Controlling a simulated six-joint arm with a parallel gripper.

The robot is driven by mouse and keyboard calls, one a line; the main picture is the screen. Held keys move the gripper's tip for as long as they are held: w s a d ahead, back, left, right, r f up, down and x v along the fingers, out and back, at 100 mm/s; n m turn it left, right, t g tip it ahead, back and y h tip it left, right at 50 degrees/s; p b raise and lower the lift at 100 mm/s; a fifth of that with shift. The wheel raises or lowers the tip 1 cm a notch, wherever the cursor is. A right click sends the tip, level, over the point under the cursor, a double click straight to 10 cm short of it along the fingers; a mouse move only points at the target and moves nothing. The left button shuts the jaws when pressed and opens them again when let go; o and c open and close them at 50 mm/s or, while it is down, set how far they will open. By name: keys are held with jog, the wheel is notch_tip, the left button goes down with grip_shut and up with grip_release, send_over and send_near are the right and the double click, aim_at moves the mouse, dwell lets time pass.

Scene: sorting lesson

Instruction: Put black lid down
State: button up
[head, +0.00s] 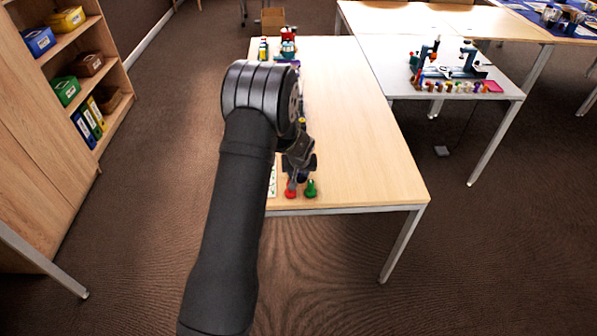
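My arm reaches over the near end of the wooden table (370,140) and hides much of its left part. My gripper (300,172) is small and dark at the end of the arm, low over the table's front edge. I cannot make out its fingers or whether it holds anything. I cannot pick out a black lid; dark shapes at the gripper blend together. A red piece (291,190) and a green piece (310,188) stand just below the gripper, near the front edge. A white sheet (272,182) with marks shows partly beside my arm.
Several coloured items (287,46) stand at the table's far end. The table's right side is clear. A second table (440,85) on the right holds microscopes and small bottles. A shelf (75,60) with coloured boxes stands at the left.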

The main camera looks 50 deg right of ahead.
jog(key=v, duration=1.2)
jog(key=shift+r, duration=0.15)
jog(key=x, duration=1.2)
jog(key=shift+r, duration=0.1)
dwell(0.4)
